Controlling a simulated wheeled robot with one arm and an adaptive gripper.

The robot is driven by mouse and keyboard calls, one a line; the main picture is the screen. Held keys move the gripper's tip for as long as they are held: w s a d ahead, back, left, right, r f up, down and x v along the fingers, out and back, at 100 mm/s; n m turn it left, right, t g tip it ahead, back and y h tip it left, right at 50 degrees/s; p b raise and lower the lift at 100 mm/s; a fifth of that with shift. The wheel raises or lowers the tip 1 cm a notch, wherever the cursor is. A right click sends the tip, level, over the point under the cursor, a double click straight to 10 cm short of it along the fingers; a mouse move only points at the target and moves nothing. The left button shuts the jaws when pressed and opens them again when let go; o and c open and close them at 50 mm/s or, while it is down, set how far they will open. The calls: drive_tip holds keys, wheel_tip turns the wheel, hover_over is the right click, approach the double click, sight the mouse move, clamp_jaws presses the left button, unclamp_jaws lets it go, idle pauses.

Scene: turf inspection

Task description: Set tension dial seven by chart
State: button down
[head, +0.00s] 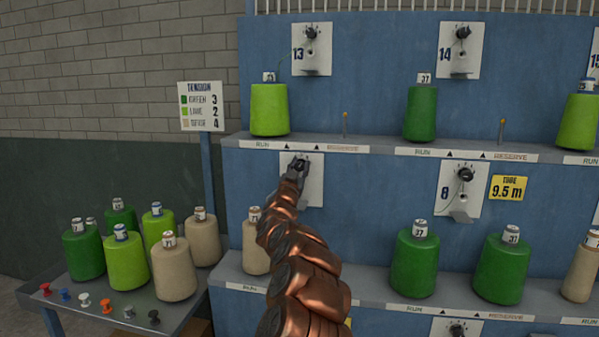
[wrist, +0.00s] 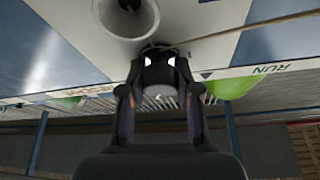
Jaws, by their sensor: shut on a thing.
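The tension chart (head: 202,106) at the left reads green 3, lime 2, beige 4. A white dial plate (head: 315,192) is on the middle row, left of the plate marked 8; its number is hidden by my arm. My gripper (head: 297,172) is at the dark knob on that plate. In the wrist view my gripper (wrist: 160,75) is shut on the dark dial knob (wrist: 160,92), with a finger on each side. The knob's setting cannot be read. A beige cone (head: 251,245) stands below the plate, partly behind my arm.
Dials 13 (head: 312,48), 14 (head: 460,50) and 8 (head: 464,190) are nearby. The upper shelf (head: 380,147) juts out just above my gripper. A side table (head: 185,310) at the left holds several cones and coloured pegs.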

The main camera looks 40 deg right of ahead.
drive_tip(key=shift+m+g+h, duration=0.3)
drive_tip(key=shift+m+g, duration=0.4)
drive_tip(key=shift+m, duration=1)
drive_tip(key=shift+m+g, duration=0.3)
drive_tip(key=c, duration=0.8)
unclamp_jaws()
drive_tip(key=shift+s+a+f, duration=0.1)
drive_tip(key=v, duration=1.1)
drive_tip(key=shift+a, duration=0.3)
drive_tip(key=shift+s, duration=0.15)
